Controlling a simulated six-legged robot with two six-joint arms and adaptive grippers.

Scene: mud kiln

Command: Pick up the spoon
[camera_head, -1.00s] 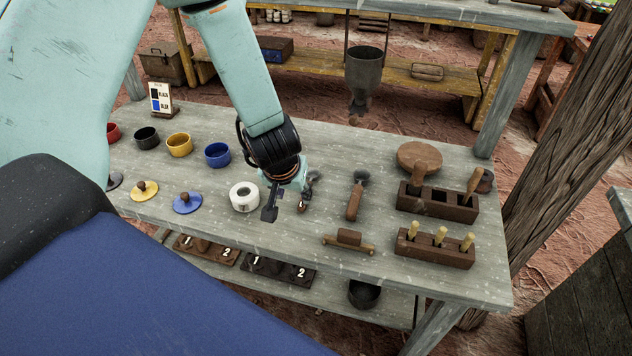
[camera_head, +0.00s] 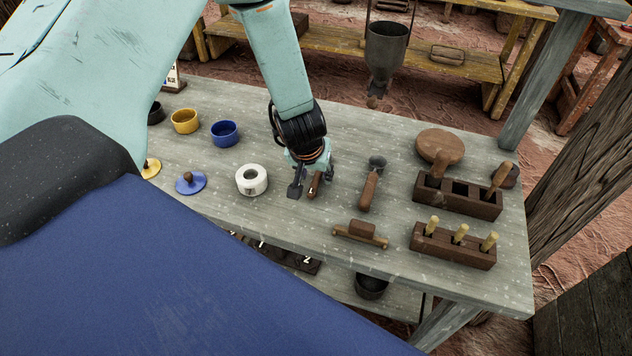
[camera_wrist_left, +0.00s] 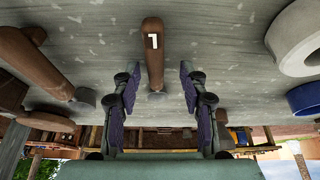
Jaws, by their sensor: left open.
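A short tool with a brown wooden handle marked 1 (camera_head: 314,187) lies on the grey table, partly hidden by my left gripper (camera_head: 312,180). In the left wrist view its handle (camera_wrist_left: 152,45) runs between the two open fingers (camera_wrist_left: 159,72), with a small grey metal end (camera_wrist_left: 157,97). The fingers stand apart on both sides of it, with no visible contact. A second wooden-handled tool with a rounded grey metal head (camera_head: 369,190) lies to its right. I cannot tell for certain which of the two is the spoon. My right gripper is out of view.
A white ring-shaped roll (camera_head: 252,180) and a blue lid (camera_head: 190,183) lie to the left, with blue (camera_head: 225,133) and yellow (camera_head: 185,121) bowls behind. A wooden tool (camera_head: 361,233) and a block with pegs (camera_head: 453,246) are at the right. A grey funnel (camera_head: 386,50) hangs behind.

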